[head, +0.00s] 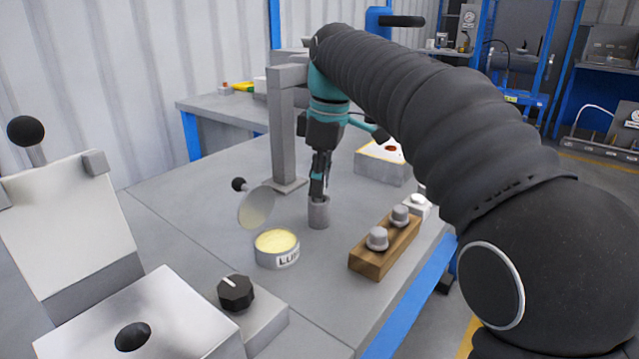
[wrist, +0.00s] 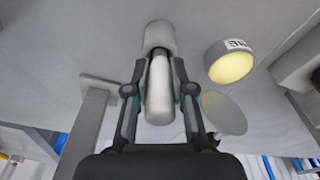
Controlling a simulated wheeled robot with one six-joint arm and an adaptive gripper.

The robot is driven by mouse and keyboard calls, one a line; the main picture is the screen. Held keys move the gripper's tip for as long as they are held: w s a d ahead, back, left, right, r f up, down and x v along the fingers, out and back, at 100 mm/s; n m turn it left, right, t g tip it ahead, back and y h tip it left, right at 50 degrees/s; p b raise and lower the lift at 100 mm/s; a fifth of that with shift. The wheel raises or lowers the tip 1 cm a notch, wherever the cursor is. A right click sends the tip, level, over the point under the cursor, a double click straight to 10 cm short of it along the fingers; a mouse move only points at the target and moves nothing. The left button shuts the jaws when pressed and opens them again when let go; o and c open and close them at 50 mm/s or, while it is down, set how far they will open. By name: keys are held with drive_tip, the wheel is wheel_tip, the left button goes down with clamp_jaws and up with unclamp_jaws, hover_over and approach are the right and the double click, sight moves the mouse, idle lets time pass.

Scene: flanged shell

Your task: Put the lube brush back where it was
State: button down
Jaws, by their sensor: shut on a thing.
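My gripper (head: 318,188) points down over a small grey cylindrical cup (head: 318,213) on the table. In the wrist view my gripper (wrist: 160,78) is shut on the pale handle of the lube brush (wrist: 159,103). The handle lines up with the grey cup (wrist: 158,36), and its lower end appears to be at or inside the cup's mouth. The bristles are hidden. The lube tin (head: 278,258), open with yellow contents, stands in front and to the left of the cup. It also shows in the wrist view (wrist: 232,64).
A grey round disc (head: 256,207) with a black knob stands behind the tin. A wooden block (head: 372,262) with grey knobbed pieces is to the right. A grey post (head: 284,135) rises behind my gripper. A metal box (head: 160,320) and black dial (head: 236,292) are front left.

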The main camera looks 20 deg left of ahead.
drive_tip(key=shift+f, duration=0.25)
drive_tip(key=c, duration=1)
unclamp_jaws()
drive_tip(key=shift+r, duration=0.1)
wheel_tip(320, 180, up, 12)
drive_tip(key=d+p, duration=0.1)
drive_tip(key=shift+d, duration=0.2)
